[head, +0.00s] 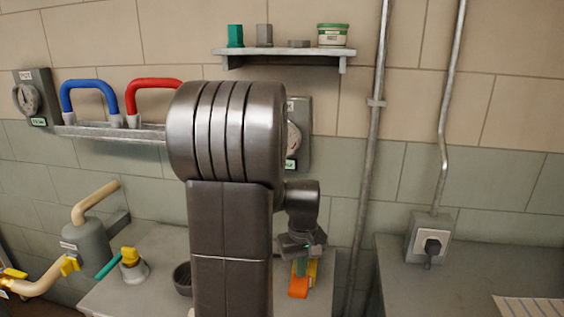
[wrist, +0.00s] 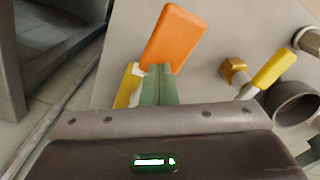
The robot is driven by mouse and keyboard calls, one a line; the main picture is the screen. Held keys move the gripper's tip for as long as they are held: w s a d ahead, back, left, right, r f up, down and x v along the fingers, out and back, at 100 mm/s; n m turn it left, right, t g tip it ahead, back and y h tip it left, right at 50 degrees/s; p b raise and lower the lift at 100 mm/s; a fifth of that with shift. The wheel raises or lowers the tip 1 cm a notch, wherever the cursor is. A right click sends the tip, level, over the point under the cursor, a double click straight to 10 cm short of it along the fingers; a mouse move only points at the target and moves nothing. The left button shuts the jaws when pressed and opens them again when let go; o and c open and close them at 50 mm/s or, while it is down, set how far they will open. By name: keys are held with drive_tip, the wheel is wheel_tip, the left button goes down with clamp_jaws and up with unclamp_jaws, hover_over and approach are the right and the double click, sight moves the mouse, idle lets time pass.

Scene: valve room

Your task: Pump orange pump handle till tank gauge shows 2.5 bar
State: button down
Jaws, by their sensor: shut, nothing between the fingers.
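The orange pump handle (head: 299,287) is low in the middle of the head view, at the right end of the bench. In the wrist view the orange handle (wrist: 172,38) is a flat paddle just beyond my fingertips. My gripper (head: 302,266) points down at it, its green fingers (wrist: 158,70) shut and empty. The tips overlap the handle's near end; I cannot tell whether they touch. A yellow part (wrist: 127,85) shows beside the fingers. A round gauge (head: 293,138) is half hidden behind my arm, another gauge (head: 29,98) is at far left; neither is readable.
A grey vessel (head: 85,243) with cream pipes and a yellow-topped fitting (head: 131,264) stand left on the bench. A dark cup (head: 182,279) is beside my arm. Blue (head: 88,84) and red (head: 152,84) handles sit on a rail. The right counter (head: 470,270) is mostly clear.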

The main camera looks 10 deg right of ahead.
drive_tip(key=shift+s+r+p, duration=0.1)
drive_tip(key=shift+r+p, duration=2.3)
drive_tip(key=shift+r, duration=0.95)
wheel_tip(320, 180, up, 5)
drive_tip(key=p, duration=0.4)
